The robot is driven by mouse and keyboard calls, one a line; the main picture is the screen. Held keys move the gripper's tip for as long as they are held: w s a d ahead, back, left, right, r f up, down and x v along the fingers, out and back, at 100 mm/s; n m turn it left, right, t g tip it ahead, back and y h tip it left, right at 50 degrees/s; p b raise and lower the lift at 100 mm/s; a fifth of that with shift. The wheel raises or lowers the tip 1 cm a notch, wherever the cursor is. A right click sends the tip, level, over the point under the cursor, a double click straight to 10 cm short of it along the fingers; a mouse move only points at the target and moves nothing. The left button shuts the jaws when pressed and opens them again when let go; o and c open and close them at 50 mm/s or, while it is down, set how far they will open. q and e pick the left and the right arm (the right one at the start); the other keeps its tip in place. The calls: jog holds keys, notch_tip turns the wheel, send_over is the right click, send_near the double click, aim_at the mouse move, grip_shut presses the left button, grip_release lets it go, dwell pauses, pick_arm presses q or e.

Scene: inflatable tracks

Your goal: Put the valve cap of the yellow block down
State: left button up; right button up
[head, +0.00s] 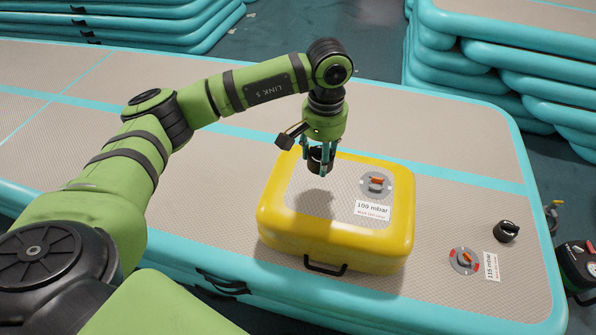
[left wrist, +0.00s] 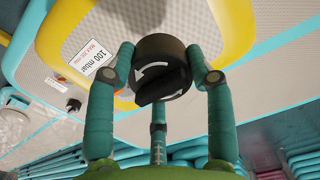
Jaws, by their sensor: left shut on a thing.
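My left gripper (head: 318,160) points down above the yellow block (head: 290,240), with its fingers shut around a black valve cap (left wrist: 160,72). The cap is round and dark, with a raised grip bar and white curved arrows. In the head view the cap (head: 320,163) hangs over the block's top, left of the block's valve (head: 377,184). That valve is uncovered: a grey round plate with an orange middle. A label reading 100 mbar (head: 372,208) lies below it. In the left wrist view a finger partly hides the valve area. My right gripper is not in view.
The block lies on a large grey and teal inflatable track (head: 450,210). To its right are a second black cap (head: 506,231), an open track valve (head: 464,261) and a 115 mbar label (head: 491,267). A dark device (head: 578,268) stands beyond the track's right edge. Stacked tracks (head: 500,70) rise behind.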

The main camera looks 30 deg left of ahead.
pick_arm(q)
send_over(293, 178)
notch_tip(293, 178, down, 4)
notch_tip(293, 178, down, 4)
jog(key=shift+b, duration=0.5)
jog(key=shift+f, duration=0.15)
jog(key=o, duration=1)
jog(key=shift+c, duration=0.2)
jog(key=shift+o, duration=0.9)
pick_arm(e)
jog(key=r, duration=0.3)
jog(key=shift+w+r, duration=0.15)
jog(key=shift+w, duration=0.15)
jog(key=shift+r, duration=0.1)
